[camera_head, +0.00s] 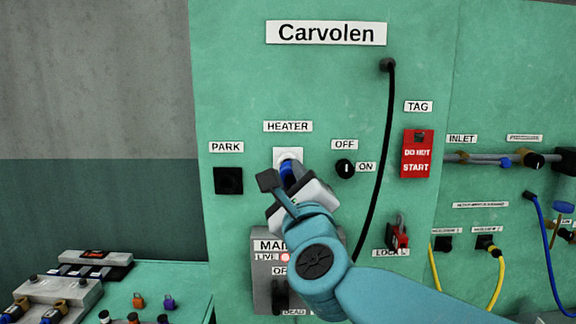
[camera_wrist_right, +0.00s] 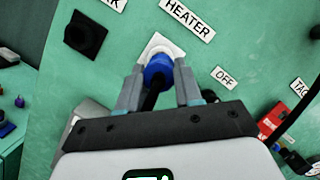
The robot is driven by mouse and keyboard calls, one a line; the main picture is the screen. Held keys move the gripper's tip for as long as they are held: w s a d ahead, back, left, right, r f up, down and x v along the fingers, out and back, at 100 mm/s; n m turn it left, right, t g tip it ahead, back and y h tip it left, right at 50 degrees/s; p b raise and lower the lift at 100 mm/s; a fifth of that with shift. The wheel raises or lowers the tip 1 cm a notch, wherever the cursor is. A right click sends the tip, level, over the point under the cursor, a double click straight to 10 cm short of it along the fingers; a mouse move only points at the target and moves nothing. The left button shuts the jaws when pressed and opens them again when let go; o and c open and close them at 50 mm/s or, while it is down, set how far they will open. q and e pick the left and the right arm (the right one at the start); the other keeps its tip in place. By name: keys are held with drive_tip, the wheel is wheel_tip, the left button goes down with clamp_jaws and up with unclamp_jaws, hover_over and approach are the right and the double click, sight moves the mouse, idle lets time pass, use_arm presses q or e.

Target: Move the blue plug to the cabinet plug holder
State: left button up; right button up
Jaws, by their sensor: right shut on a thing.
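The blue plug (camera_wrist_right: 157,68) is at the white HEATER socket (camera_head: 287,155) on the green cabinet, with its front against the socket plate. My right gripper (camera_head: 286,174) is shut on the plug, one finger on each side of it in the right wrist view (camera_wrist_right: 157,80). The plug shows only partly in the head view (camera_head: 287,172), behind my gripper. A black square holder under the PARK label (camera_head: 228,180) is to the left of the socket and looks empty; it also shows in the right wrist view (camera_wrist_right: 86,34). My left gripper is not in view.
A black ON/OFF knob (camera_head: 345,168) and a red DO NOT START tag (camera_head: 417,154) are to the right. A black cable (camera_head: 388,140) hangs down the cabinet. The MAIN switch box (camera_head: 264,255) is below. A bench (camera_head: 180,285) with small parts stands lower left.

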sight(289, 184)
drive_tip(key=shift+s+f, duration=0.1)
drive_tip(key=shift+s, duration=0.25)
drive_tip(key=shift+s+b, duration=0.65)
drive_tip(key=shift+s, duration=0.85)
idle(0.5)
